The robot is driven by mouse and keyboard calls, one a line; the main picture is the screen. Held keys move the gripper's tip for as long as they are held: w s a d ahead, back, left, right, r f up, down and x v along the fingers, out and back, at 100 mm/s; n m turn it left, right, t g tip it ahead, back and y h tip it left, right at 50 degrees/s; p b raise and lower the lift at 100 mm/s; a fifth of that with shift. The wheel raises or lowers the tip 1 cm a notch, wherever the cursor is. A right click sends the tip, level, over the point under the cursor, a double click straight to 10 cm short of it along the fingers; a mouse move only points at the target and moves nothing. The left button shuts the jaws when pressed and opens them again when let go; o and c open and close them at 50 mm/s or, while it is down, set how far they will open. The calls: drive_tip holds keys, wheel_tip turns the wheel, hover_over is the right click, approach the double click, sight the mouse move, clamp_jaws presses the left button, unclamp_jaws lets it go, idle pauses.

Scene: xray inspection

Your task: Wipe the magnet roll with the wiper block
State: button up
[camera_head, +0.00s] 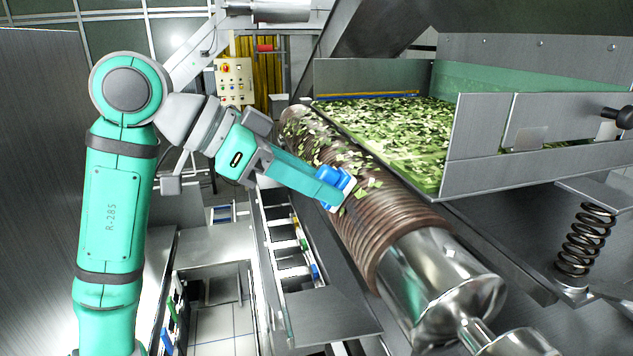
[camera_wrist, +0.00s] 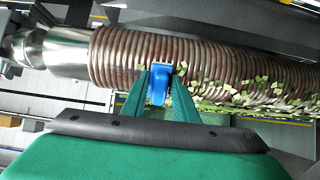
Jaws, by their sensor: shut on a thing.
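The magnet roll (camera_head: 375,227) is a brown, ribbed cylinder with a shiny metal end, running diagonally through the middle of the head view. It also crosses the upper part of the wrist view (camera_wrist: 120,55). Green flakes cling to its upper and far part; the ribs toward the shiny end look mostly bare. My gripper (camera_head: 325,186) is shut on the wiper block (camera_head: 333,177), a blue block with a pale face, also visible in the wrist view (camera_wrist: 158,88). The block's pale face is at the roll's side and appears to touch it. The exact contact is hidden.
A metal tray (camera_head: 475,158) full of green flakes lies beside the roll on the right. A black coil spring (camera_head: 585,240) stands at the far right. A control box (camera_head: 234,82) is at the back. An open rack (camera_head: 285,240) lies below my arm.

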sight(351, 211)
drive_tip(key=shift+s+d+f, duration=0.1)
drive_tip(key=shift+s+d, duration=0.2)
drive_tip(key=shift+s, duration=0.35)
drive_tip(key=shift+s+d+f, duration=0.1)
drive_tip(key=shift+s+d, duration=0.2)
drive_tip(key=shift+s, duration=0.35)
drive_tip(key=shift+s+d, duration=0.3)
drive_tip(key=shift+s, duration=0.35)
drive_tip(key=shift+c, duration=0.7)
drive_tip(key=shift+s+d+r, duration=0.1)
drive_tip(key=shift+s+d, duration=0.15)
drive_tip(key=shift+s, duration=0.55)
drive_tip(key=shift+s+d, duration=0.2)
drive_tip(key=shift+s, duration=0.55)
drive_tip(key=shift+s, duration=0.1)
drive_tip(key=shift+s+d+r, duration=0.1)
drive_tip(key=shift+s+d, duration=0.1)
drive_tip(key=shift+s, duration=0.65)
drive_tip(key=shift+s+d, duration=0.2)
drive_tip(key=shift+s, duration=0.6)
drive_tip(key=shift+v, duration=3)
